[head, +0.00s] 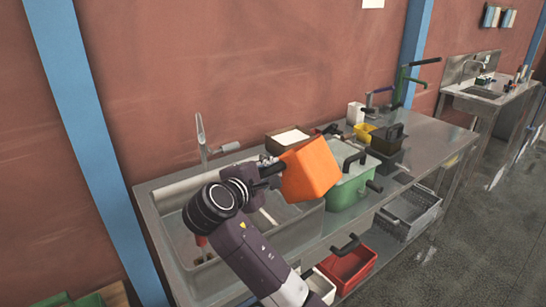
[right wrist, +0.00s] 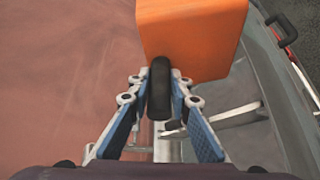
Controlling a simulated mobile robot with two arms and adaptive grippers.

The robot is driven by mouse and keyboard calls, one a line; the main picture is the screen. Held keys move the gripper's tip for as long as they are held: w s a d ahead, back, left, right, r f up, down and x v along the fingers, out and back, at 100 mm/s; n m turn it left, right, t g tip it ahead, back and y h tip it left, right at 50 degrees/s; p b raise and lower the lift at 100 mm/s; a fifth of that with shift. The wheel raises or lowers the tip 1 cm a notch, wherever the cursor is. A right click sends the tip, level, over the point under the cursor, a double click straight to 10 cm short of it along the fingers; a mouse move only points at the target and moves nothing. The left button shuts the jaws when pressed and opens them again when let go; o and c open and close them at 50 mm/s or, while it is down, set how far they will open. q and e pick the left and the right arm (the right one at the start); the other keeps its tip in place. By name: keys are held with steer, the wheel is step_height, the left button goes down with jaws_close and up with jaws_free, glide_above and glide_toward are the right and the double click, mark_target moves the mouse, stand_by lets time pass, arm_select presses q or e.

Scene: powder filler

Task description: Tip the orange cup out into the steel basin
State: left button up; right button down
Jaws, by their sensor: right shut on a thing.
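The orange cup (head: 310,168) is a square, box-like cup with a black handle. It hangs tilted in the air over the right end of the steel basin (head: 300,222), beside a green container, in the head view. My right gripper (head: 272,171) is shut on the cup's black handle. In the right wrist view the handle (right wrist: 160,88) sits between the two blue-padded fingers, with the orange body (right wrist: 195,38) beyond it. The cup's opening and contents are hidden. My right arm covers part of the basin. My left gripper is not in view.
A green container (head: 350,182) with black handles stands close right of the cup. A faucet (head: 202,138) rises behind the basin. A box (head: 290,138), a yellow container (head: 364,132) and a dark container (head: 387,145) stand behind. A red bin (head: 350,266) sits below.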

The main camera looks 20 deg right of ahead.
steer(key=shift+w+a+n+g+p, duration=0.2)
steer(key=shift+w+n+g+p, duration=0.15)
steer(key=shift+n, duration=0.35)
steer(key=f+n+g+p, duration=0.1)
steer(key=p, duration=0.1)
steer(key=w+a+f+n+g+h+p, duration=0.1)
steer(key=n+p, duration=0.1)
steer(key=shift+w+a+f+p, duration=0.1)
steer(key=shift+w+f+p, duration=0.1)
steer(key=shift+f+p, duration=0.1)
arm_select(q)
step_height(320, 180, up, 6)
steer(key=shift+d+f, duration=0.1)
arm_select(e)
steer(key=f+n, duration=0.1)
steer(key=w+f+n+g, duration=0.1)
steer(key=a+f+n+g+h, duration=0.1)
steer(key=shift+w, duration=0.35)
steer(key=shift+a, duration=0.1)
